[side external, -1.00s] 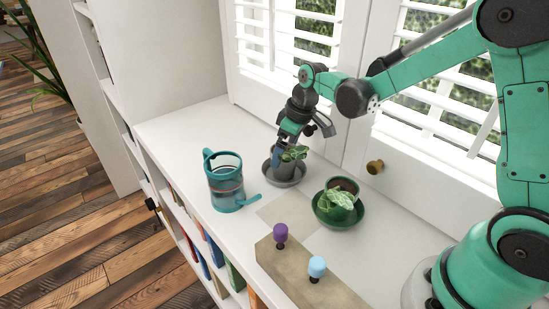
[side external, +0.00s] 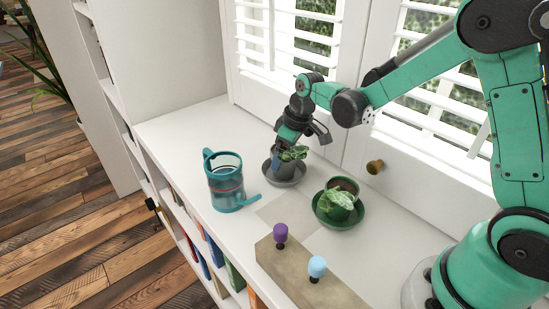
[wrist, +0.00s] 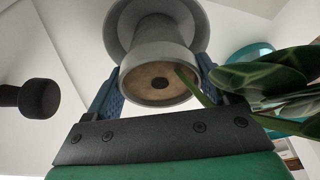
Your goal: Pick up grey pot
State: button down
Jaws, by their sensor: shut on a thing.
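The grey pot (side external: 284,172) stands upright in or just above its grey saucer (side external: 293,183), near the window side of the white top. A small leafy plant (side external: 296,153) grows from it. My gripper (side external: 284,156) reaches down to the pot from above. In the wrist view, the blue fingers (wrist: 157,78) press on opposite sides of the grey pot (wrist: 158,58), below its rim, and the jaws are shut on it. Soil fills the pot, and leaves (wrist: 265,75) hang to the right. Whether the pot touches the saucer cannot be told.
A teal watering can (side external: 226,182) stands left of the pot, its spout pointing right. A green saucer (side external: 338,219) with a potted plant is to the right. A wooden block (side external: 305,275) with purple and light blue knobs lies in front. The window shutters (side external: 303,40) rise close behind.

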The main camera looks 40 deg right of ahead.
notch_tip(320, 180, up, 23)
dwell(0.9)
jog(key=f+m, duration=0.1)
jog(key=f, duration=0.5)
jog(key=f+m, duration=0.1)
jog(key=f, duration=0.5)
jog(key=f+m, duration=0.1)
jog(key=f, duration=0.5)
jog(key=shift+w+f+h, duration=0.15)
jog(key=shift+w+h, duration=0.1)
jog(key=shift+h, duration=0.15)
jog(key=shift+s+f, duration=0.25)
jog(key=shift+f, duration=1.8)
